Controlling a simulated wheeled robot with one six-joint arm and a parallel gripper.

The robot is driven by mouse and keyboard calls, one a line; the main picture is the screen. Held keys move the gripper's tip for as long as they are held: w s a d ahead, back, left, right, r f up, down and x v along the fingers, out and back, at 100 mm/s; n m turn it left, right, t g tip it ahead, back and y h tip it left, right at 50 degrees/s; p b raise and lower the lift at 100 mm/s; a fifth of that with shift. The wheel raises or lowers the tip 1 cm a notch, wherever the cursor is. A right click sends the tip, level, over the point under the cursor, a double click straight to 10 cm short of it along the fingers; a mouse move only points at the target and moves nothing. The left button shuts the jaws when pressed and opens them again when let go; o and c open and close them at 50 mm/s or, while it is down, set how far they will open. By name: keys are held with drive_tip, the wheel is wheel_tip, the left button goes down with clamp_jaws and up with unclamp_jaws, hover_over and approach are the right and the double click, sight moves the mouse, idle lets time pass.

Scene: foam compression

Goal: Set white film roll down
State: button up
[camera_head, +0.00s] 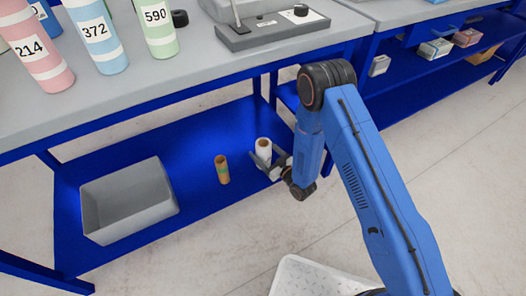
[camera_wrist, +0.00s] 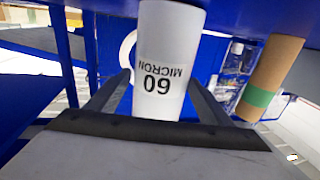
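The white film roll (camera_wrist: 162,50) fills the middle of the wrist view. Its black print, "60 MICRON", shows upside down there. My gripper (camera_wrist: 160,82) has one finger on each side of the roll, close against its lower part, and appears shut on it. In the head view the roll (camera_head: 264,146) stands upright at the lower blue shelf, with my gripper (camera_head: 267,165) around it. A gripper finger hides its lower end, so I cannot tell whether it touches the shelf.
A brown roll with a green band (camera_head: 222,170) stands to the left on the lower shelf (camera_head: 190,145). A grey bin (camera_head: 128,200) is farther left. The grey tabletop (camera_head: 130,92) above carries numbered rolls and a device (camera_head: 272,30).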

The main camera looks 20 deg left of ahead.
drive_tip(key=shift+r, duration=0.1)
drive_tip(key=v, duration=1.2)
idle(0.4)
